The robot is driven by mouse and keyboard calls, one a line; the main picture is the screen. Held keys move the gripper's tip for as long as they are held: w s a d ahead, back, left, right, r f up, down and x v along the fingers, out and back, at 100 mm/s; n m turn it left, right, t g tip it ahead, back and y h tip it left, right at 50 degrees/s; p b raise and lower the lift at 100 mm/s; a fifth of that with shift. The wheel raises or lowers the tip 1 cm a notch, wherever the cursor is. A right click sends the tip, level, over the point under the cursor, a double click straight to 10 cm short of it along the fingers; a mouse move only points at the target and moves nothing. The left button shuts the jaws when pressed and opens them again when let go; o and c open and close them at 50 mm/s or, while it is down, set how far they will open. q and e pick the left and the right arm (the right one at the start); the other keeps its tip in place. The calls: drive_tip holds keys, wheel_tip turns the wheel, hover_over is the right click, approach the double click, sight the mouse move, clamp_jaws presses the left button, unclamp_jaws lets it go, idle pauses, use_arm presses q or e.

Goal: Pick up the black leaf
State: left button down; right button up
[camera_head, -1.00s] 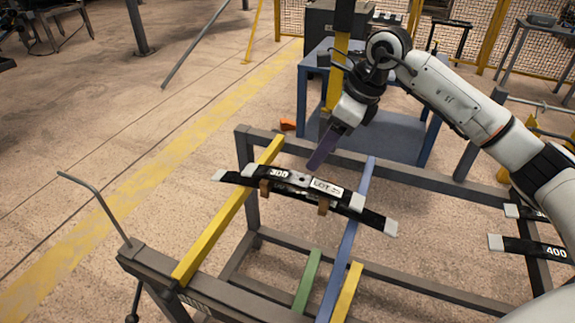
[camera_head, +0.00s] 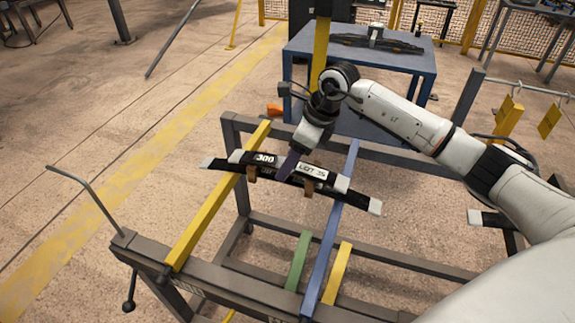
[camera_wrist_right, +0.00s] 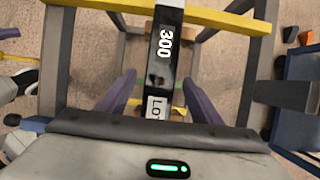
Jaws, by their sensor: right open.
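A black leaf (camera_head: 283,167) with silver ends and white "300" and lot labels lies on a longer black leaf (camera_head: 350,202) with pale ends. The stack spans the yellow bar (camera_head: 215,198) and the blue bar (camera_head: 333,235) of the rack, with brown blocks at its sides. My right gripper (camera_head: 287,172) points down at the middle of the stack, between the two labels. In the right wrist view its purple fingers are open, one on each side of the labelled leaf (camera_wrist_right: 163,60), with gaps visible. The left gripper is not in view.
The grey rack frame (camera_head: 240,305) surrounds the stack, with a bent rod (camera_head: 85,193) at its left corner. A blue table (camera_head: 425,67) behind carries another dark spring assembly (camera_head: 375,43). More bars lie low, one green (camera_head: 299,262). The floor at left is mostly clear.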

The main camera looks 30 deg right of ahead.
drive_tip(key=c, duration=1.1)
drive_tip(key=shift+w+r, duration=0.1)
drive_tip(key=shift+r, duration=0.05)
drive_tip(key=shift+c, duration=0.7)
